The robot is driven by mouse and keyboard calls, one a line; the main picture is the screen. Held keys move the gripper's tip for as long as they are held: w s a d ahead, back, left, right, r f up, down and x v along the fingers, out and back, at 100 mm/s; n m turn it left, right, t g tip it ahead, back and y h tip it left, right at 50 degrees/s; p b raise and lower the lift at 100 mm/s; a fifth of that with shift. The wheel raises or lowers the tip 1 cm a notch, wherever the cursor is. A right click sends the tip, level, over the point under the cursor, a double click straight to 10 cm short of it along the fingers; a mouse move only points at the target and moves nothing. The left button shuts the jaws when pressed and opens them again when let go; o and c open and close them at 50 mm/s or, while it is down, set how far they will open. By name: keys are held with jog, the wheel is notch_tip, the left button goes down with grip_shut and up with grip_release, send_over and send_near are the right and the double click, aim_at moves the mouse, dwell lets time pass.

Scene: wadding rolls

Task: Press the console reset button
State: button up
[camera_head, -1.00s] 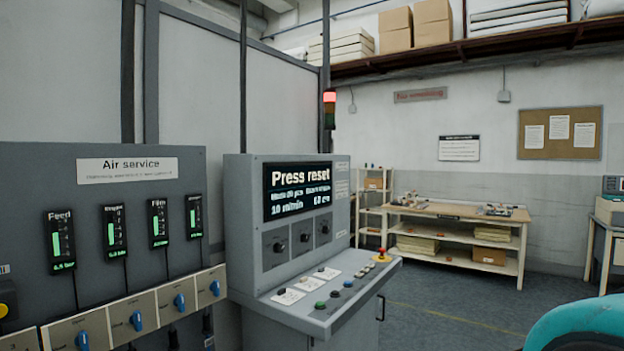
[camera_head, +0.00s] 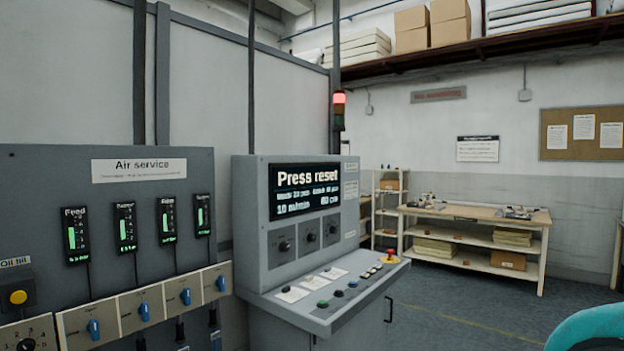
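The grey console (camera_head: 250,232) stands in the middle of the head view. Its screen (camera_head: 304,189) reads "Press reset". The sloped desk below carries a row of small buttons, among them a green button (camera_head: 322,303), a blue button (camera_head: 352,284) and a red mushroom button on a yellow base (camera_head: 389,257). The button labels are too small to read, so I cannot tell which one is reset. My gripper is not in view; only a teal part of my arm shows at the lower right corner, apart from the console.
The Air service panel (camera_head: 40,200) with gauges, blue knobs and a yellow button (camera_head: 18,297) stands at the left. A signal tower (camera_head: 339,108) shows red. A workbench (camera_head: 472,212) stands at the back right. Open floor (camera_head: 450,310) lies right of the console.

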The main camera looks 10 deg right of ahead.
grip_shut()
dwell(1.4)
